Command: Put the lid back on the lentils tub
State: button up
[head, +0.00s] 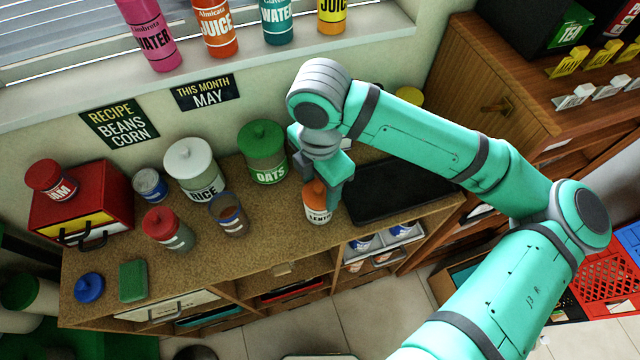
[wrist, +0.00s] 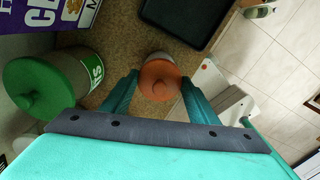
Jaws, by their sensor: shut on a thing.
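The lentils tub (head: 318,217) stands upright near the front edge of the counter, its white label partly readable. Its orange lid (head: 314,190) is on or just over the tub's top; I cannot tell whether it is fully seated. My gripper (head: 322,184) points down over the tub and is shut on the orange lid. In the wrist view the round lid (wrist: 158,80) with its knob is between the two fingers of my gripper (wrist: 158,92). My gripper hides part of the lid in the head view.
A green-lidded oats tub (head: 263,150) stands close on the left, a black tray (head: 400,190) on the right. An open blue-rimmed tub (head: 229,218), a red-lidded jar (head: 168,230) and a rice tub (head: 195,170) stand further left. A blue lid (head: 89,288) lies beside a green sponge (head: 132,281).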

dwell(0.3)
jog(key=o, duration=1.6)
jog(key=shift+r, duration=0.1)
jog(key=shift+r, duration=3.4)
grip_shut()
jog(key=shift+f, duration=0.2)
